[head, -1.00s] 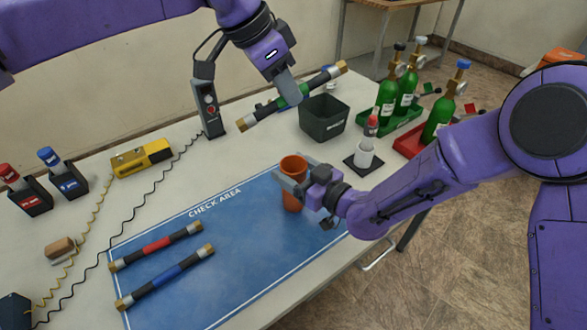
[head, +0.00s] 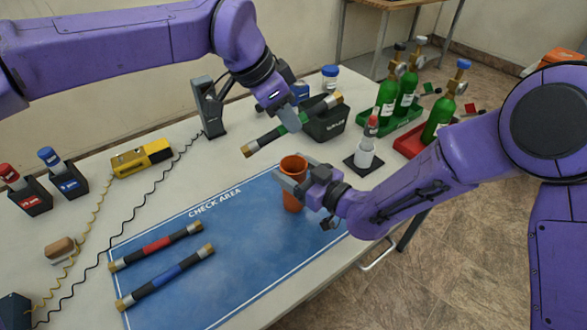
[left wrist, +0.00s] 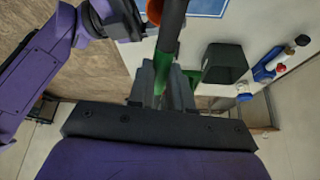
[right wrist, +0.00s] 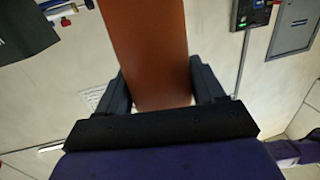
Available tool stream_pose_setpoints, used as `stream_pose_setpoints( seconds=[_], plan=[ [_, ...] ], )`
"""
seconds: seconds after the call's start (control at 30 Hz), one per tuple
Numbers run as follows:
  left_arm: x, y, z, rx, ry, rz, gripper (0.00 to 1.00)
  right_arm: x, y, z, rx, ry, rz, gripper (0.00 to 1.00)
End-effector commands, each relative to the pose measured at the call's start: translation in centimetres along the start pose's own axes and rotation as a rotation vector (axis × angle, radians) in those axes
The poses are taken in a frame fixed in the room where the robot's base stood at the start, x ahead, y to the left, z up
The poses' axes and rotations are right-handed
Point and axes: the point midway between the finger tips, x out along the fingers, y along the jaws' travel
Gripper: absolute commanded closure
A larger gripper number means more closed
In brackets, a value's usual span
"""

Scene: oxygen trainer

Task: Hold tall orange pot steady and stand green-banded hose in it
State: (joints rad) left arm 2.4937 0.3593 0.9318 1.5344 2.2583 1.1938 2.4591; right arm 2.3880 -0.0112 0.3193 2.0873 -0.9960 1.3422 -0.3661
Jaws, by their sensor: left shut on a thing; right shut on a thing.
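The tall orange pot (head: 292,167) stands upright on the blue check area mat. My right gripper (head: 300,188) is shut on it from the right; the pot also fills the middle of the right wrist view (right wrist: 150,50). The green-banded hose (head: 265,141) is black with brass ends and a green band. My left gripper (head: 288,116) is shut on it near the green band and holds it in the air, tilted, above and behind the pot. In the left wrist view the hose (left wrist: 172,30) runs up between the fingers, beside the pot's rim (left wrist: 154,10).
Red-banded (head: 158,245) and blue-banded (head: 168,276) hoses lie on the mat (head: 240,235). A dark bin (head: 328,125) stands behind the held hose. Green cylinders (head: 386,100) stand in trays at right.

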Motion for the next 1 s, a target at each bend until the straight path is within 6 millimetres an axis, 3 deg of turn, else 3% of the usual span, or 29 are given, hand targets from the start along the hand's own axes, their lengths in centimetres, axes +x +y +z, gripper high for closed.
stream_pose_setpoints(
  seconds=[1.0],
  plan=[
    [6.1, 0.0, 3.1, 0.001, 0.001, 0.000, 1.00, 0.0, 0.0, 0.0, 0.000, 0.000, 0.000, 0.63]
  ],
)
